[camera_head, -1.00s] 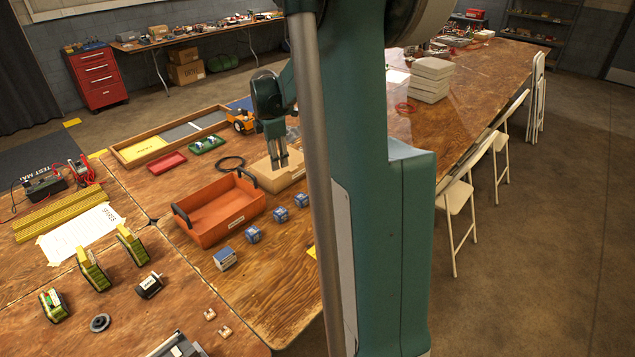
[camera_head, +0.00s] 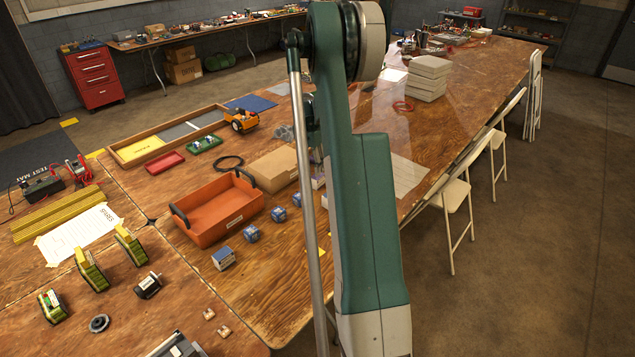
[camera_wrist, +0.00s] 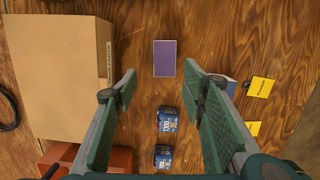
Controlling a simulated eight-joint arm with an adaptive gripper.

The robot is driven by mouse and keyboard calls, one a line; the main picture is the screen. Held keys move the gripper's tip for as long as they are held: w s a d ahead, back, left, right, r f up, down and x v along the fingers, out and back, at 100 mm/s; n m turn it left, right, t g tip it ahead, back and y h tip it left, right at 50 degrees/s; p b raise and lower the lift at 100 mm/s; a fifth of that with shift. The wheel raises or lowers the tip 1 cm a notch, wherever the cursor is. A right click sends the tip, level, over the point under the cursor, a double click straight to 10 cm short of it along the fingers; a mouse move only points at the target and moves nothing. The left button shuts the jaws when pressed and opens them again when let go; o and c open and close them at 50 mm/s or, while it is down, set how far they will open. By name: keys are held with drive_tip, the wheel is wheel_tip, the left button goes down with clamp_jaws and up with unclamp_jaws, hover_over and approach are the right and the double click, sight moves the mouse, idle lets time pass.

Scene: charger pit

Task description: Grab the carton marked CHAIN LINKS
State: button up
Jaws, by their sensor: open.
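No CHAIN LINKS marking is readable in either view, so I cannot tell which carton bears it. A small carton with a plain purple top (camera_wrist: 164,58) stands on the wooden table, between and beyond my fingertips in the wrist view. My gripper (camera_wrist: 160,74) is open and empty above the table; the head view mostly hides it behind my arm. A blue-and-white carton (camera_wrist: 231,87) is partly hidden by the right finger. A purple-and-white carton (camera_head: 317,183) shows partly behind my arm in the head view.
A large cardboard box (camera_wrist: 60,75) stands close left of the left finger. Blue battery-like blocks (camera_wrist: 167,119) lie nearer, in a row beside the orange tray (camera_head: 215,208). Yellow notes (camera_wrist: 262,87) lie to the right. Bare table surrounds the purple-topped carton.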

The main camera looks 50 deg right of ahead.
sight(318, 178)
drive_tip(key=shift+s+d+f, duration=0.15)
drive_tip(key=shift+d+f, duration=0.4)
drive_tip(key=shift+d, duration=0.1)
drive_tip(key=shift+f, duration=0.1)
drive_tip(key=shift+d+f, duration=0.15)
drive_tip(key=shift+f, duration=1)
drive_tip(key=shift+f, duration=0.15)
drive_tip(key=shift+s+d+f+b, duration=0.1)
drive_tip(key=shift+d+f+b, duration=0.15)
drive_tip(key=shift+f, duration=0.55)
drive_tip(key=shift+w+d+f+b, duration=0.1)
drive_tip(key=shift+f+b, duration=0.3)
drive_tip(key=shift+f, duration=0.45)
drive_tip(key=shift+s+d+f+b, duration=0.1)
drive_tip(key=shift+d+f+b, duration=0.15)
drive_tip(key=shift+f, duration=0.55)
drive_tip(key=shift+c, duration=0.5)
drive_tip(key=c, duration=1)
drive_tip(key=shift+r, duration=0.15)
